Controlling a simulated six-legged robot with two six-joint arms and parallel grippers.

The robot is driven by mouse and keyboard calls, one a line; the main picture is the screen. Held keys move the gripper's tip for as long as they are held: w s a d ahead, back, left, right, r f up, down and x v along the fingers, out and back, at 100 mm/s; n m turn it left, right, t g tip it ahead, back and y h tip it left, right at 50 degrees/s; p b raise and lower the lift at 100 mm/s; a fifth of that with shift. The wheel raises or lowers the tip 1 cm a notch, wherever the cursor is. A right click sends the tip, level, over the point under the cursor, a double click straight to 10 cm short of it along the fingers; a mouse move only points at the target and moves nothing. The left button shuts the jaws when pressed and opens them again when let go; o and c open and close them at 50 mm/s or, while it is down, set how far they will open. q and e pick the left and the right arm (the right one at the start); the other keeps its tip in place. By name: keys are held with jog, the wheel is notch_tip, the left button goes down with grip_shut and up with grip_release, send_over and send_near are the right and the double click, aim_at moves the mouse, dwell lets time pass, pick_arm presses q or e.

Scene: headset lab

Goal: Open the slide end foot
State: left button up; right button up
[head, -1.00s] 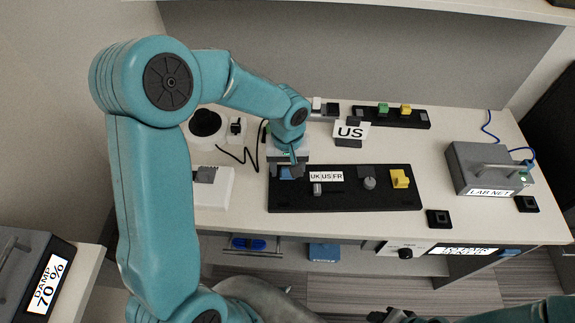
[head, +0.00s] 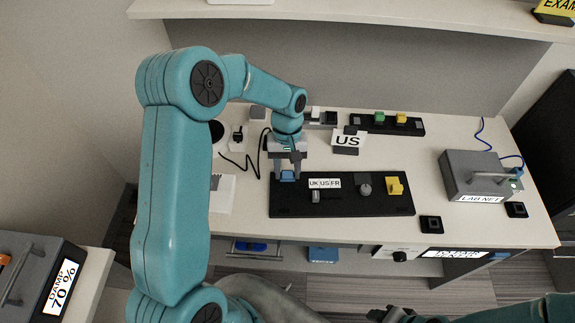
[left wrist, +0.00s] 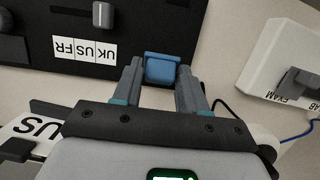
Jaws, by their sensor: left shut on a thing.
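A black panel (head: 340,206) with a "UK US FR" label (head: 325,183) lies on the bench. It bears a grey slider knob (head: 316,197), a round grey knob (head: 365,189), a yellow block (head: 394,186) and, at its left end, a blue block (head: 287,176). My left gripper (head: 287,172) points down at that end, shut on the blue block. In the left wrist view the blue block (left wrist: 162,68) sits between the two fingers, at the panel's edge. No part is marked as the end foot. My right gripper (head: 390,314) shows only partly at the bottom edge.
A "US" sign (head: 348,141) stands behind the panel. A grey "LAB NET" box (head: 475,174) is at the right. A white block (head: 222,195) and a black cable (head: 247,166) lie left of the panel. Bare bench lies between panel and box.

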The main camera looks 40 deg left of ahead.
pick_arm(q)
jog(key=shift+w+a+r+g+h+p, duration=0.1)
jog(key=shift+w+a+g+h+p, duration=0.45)
jog(key=shift+g, duration=0.45)
jog(key=shift+w+a+g+h, duration=0.3)
jog(key=shift+w+g+h, duration=0.3)
jog(key=shift+g+h, duration=0.45)
pick_arm(e)
jog(key=shift+r, duration=0.7)
pick_arm(q)
jog(key=shift+b, duration=0.3)
jog(key=o, duration=0.9)
jog(key=shift+b+v, duration=0.7)
jog(key=shift+v, duration=3)
pick_arm(e)
jog(key=shift+f, duration=0.75)
